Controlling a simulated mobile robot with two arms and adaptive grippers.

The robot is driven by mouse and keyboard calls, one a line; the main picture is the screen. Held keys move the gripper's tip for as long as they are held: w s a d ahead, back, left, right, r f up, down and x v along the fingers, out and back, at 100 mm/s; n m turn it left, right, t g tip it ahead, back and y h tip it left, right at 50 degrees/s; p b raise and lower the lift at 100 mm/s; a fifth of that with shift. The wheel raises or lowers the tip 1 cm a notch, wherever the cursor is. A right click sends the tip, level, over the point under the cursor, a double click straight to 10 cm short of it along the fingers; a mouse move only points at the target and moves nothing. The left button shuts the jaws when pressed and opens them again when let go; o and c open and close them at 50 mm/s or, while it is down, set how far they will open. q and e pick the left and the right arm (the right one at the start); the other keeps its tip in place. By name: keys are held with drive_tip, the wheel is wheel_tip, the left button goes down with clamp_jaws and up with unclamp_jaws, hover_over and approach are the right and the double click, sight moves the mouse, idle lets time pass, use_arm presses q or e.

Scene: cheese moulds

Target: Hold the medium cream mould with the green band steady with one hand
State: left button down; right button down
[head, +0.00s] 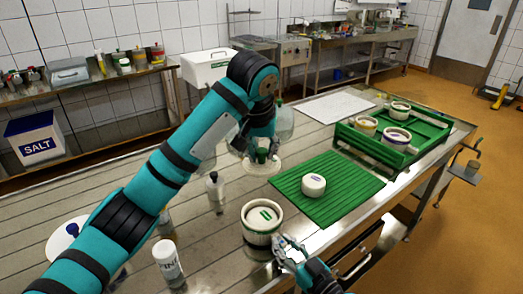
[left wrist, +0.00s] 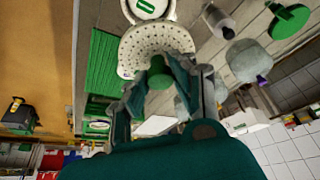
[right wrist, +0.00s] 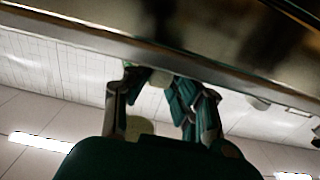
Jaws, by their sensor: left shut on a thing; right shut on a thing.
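The medium cream mould with the green band (head: 250,240) stands upright on the steel table, with a white top bearing a green mark inside its rim. Its top also shows at the upper edge of the left wrist view (left wrist: 150,8). My right gripper (head: 282,244) is shut on the mould's near right side; the contact is partly hidden. In the right wrist view a small cream patch (right wrist: 160,78) shows between its fingers. My left gripper (head: 262,150) is shut on the green knob (left wrist: 158,72) of a white perforated disc (left wrist: 150,42), behind the mould.
A green rack (head: 375,150) holds several moulds. The table's front edge is close to my right gripper.

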drive_tip(key=c, duration=1.1)
unclamp_jaws()
drive_tip(key=shift+o, duration=0.2)
